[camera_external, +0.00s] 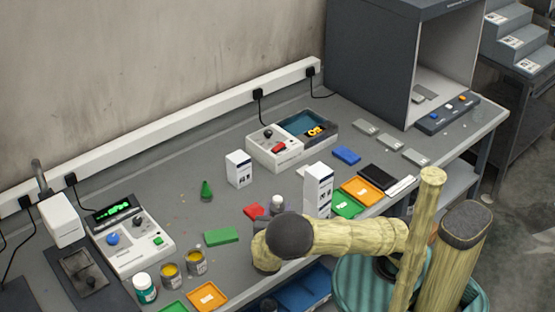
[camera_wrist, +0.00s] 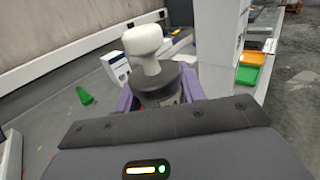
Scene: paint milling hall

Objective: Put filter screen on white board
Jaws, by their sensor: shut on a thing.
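My gripper (camera_wrist: 158,90) has purple fingers on either side of a dark, round-bodied thing with a white knob (camera_wrist: 146,50) and is shut on it. The knob stands upright. In the external view the white knob (camera_external: 278,201) shows just behind my wrist, which hides most of the fingers and the dark body. I cannot tell whether its bottom touches the table. A narrow white board (camera_external: 401,186) lies at the table's front edge on the right, beside a black board (camera_external: 378,177). I cannot make out which thing is the filter screen.
A tall white box (camera_external: 318,187) stands just right of the held thing, with a smaller white box (camera_external: 239,169) behind. Green (camera_external: 347,206) and orange (camera_external: 362,191) trays lie between it and the white board. A red block (camera_external: 253,210) is close by. The table's centre is mostly clear.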

